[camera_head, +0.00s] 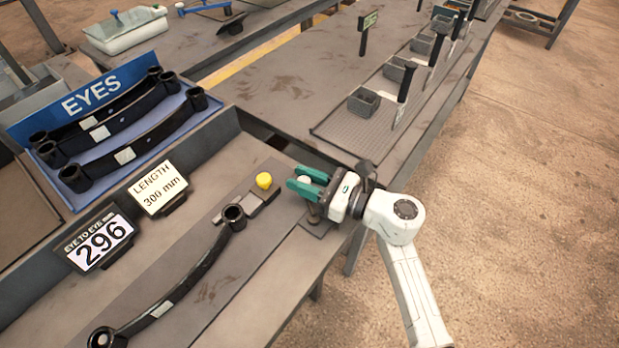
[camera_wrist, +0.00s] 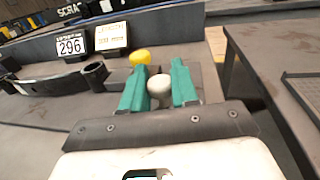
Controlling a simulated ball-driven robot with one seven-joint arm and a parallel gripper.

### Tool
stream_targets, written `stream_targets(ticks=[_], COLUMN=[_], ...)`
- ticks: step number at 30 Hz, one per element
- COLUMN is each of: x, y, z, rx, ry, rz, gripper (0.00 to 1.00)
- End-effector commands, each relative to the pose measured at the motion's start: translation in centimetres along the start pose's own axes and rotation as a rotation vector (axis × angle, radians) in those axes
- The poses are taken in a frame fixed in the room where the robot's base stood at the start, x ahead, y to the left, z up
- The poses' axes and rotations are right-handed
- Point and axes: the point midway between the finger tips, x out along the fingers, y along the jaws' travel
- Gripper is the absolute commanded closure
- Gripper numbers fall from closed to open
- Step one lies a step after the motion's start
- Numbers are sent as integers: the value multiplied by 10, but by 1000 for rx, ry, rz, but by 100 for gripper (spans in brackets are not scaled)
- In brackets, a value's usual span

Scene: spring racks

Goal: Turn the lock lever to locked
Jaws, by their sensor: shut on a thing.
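My gripper (camera_head: 299,178) has two green fingers and reaches in from the right over the near edge of the bench fixture. In the wrist view, my gripper (camera_wrist: 159,76) has one finger on each side of a pale grey rounded knob (camera_wrist: 159,86), which I take as the lock lever's end. The gripper is shut on this knob. In the head view the fingers cover most of the lever, and a grey plate shows below. A yellow knob (camera_head: 264,180) stands on a block just beyond the fingertips; it also shows in the wrist view (camera_wrist: 140,57).
A black leaf spring (camera_head: 190,281) with eyes lies on the fixture. A display reading 296 (camera_head: 100,240) and a LENGTH 300 mm sign (camera_head: 158,190) stand behind it. A blue EYES rack (camera_head: 40,124) holds several springs. Floor at right is clear.

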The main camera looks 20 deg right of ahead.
Motion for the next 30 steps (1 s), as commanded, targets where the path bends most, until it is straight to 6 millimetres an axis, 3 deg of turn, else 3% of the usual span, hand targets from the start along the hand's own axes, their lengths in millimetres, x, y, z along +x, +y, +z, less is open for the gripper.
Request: stream_targets(ticks=[1,23,24,30], x=[2,6,6,6], y=[-2,3,4,4], z=[8,9,9,7], rx=[-4,-4,-4,-3], ry=[-18,-18,-18,-14], rz=[16,101,100,101], gripper=[100,100,68,51])
